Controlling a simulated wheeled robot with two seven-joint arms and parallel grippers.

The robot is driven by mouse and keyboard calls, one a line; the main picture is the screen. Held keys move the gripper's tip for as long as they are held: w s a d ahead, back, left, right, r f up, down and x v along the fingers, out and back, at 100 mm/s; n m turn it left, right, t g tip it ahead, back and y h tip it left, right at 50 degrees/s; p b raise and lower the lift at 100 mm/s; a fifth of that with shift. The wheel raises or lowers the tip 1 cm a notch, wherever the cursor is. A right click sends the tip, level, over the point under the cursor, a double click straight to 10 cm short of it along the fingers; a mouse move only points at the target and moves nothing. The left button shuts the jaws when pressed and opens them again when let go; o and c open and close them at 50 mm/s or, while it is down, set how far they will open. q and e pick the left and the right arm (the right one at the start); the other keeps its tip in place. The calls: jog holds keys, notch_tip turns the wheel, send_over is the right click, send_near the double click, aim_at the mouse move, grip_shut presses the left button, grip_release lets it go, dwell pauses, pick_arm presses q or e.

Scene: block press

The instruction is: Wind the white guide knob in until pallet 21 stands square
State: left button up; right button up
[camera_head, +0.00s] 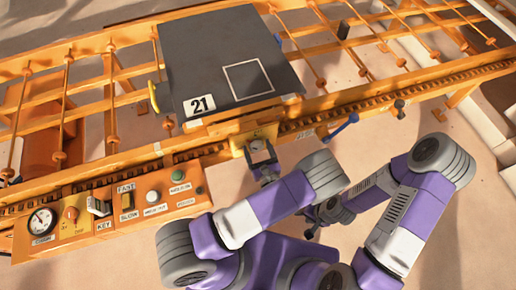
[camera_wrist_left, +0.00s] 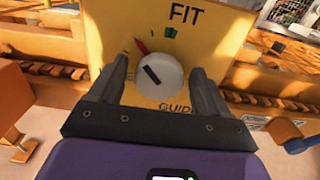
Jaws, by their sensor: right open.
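Pallet 21, a dark grey slab (camera_head: 205,60) with a white "21" label (camera_head: 199,105), lies on the orange roller track. I cannot tell exactly how square it stands. The white guide knob (camera_wrist_left: 168,83) sits on a yellow panel (camera_wrist_left: 225,30) marked FIT and GUIDE. Above it a red needle (camera_wrist_left: 142,46) points left of a green mark (camera_wrist_left: 171,32). My left gripper (camera_head: 262,155) is at the panel below the pallet; its open fingers (camera_wrist_left: 163,88) stand either side of the knob with gaps showing. My right gripper (camera_head: 311,232) is open and empty, low beside my left arm.
A control panel (camera_head: 105,235) with a gauge (camera_head: 41,220), switches, and white and green buttons (camera_head: 179,174) is at the left. A blue handle (camera_head: 341,128) sticks out right of the pallet. A yellow handle (camera_head: 154,97) is at its left. Bare floor lies at lower right.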

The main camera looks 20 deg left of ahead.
pick_arm(q)
jog(key=c, duration=0.9)
jog(key=shift+m+p, duration=0.45)
jog(key=shift+m, duration=0.35)
jog(key=shift+d+m, duration=0.1)
jog(key=shift+m, duration=0.7)
jog(key=o, duration=1)
jog(key=shift+o, duration=0.2)
